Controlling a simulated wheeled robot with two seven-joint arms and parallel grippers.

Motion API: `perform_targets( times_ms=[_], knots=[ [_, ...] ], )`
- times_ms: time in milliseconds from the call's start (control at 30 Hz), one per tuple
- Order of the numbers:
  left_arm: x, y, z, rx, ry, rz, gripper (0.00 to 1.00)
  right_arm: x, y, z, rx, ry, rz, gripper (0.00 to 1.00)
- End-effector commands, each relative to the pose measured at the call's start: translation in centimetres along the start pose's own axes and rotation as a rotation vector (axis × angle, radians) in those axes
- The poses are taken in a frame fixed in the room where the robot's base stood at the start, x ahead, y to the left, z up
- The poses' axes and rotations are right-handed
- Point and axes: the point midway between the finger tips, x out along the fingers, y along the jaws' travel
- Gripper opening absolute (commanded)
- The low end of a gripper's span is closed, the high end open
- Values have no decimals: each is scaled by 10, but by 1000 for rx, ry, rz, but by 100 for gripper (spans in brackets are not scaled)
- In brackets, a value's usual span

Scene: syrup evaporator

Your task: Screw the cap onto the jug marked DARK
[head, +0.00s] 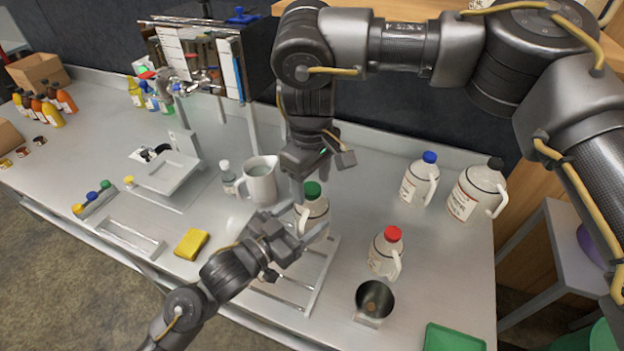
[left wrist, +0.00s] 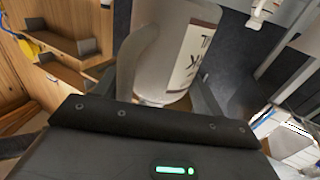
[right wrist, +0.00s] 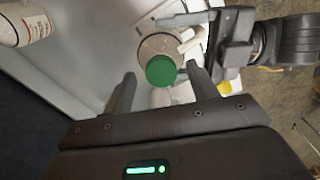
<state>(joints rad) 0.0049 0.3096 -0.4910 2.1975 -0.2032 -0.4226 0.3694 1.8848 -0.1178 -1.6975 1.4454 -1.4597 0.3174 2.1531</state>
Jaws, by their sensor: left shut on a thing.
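A white jug (head: 311,211) with a green cap (head: 313,188) stands at the rack in the middle of the bench. In the left wrist view the jug (left wrist: 172,40) shows a label with a partial word ending in K. My left gripper (head: 292,240) is shut on the jug's side. My right gripper (head: 322,176) points down over the jug. In the right wrist view, the green cap (right wrist: 161,71) appears to sit on the jug's mouth, near and between the open fingertips, with gaps on both sides. Whether its threads are engaged cannot be seen.
A red-capped jug (head: 384,255) and metal cup (head: 375,298) stand to the right. Blue-capped (head: 418,183) and black-capped (head: 475,192) jugs stand behind them. A pitcher (head: 260,181) and small bottle (head: 227,178) are close left. A yellow sponge (head: 191,243) lies further left.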

Motion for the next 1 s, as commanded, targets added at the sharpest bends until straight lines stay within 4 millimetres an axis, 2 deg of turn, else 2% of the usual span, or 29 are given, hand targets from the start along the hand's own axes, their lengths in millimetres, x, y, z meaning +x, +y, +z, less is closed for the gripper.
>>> perform_targets(
  times_ms=[200, 333, 700, 833, 1000],
  knots=[
    [0, -1, -2, 0, 5, -1, 6, -1, 0, 0, -2, -1, -1, 58],
    [0, -1, -2, 0, 6, -2, 6, -13, 0, 0, -2, 1, 2, 58],
    [0, -1, -2, 0, 6, -2, 6, -85, 1, -1, 0, 2, 4, 58],
    [0, -1, -2, 0, 6, -2, 6, -104, 0, -1, 1, 0, 2, 58],
    [0, -1, -2, 0, 6, -2, 6, -117, 0, 0, 0, -1, 1, 58]
  ],
)
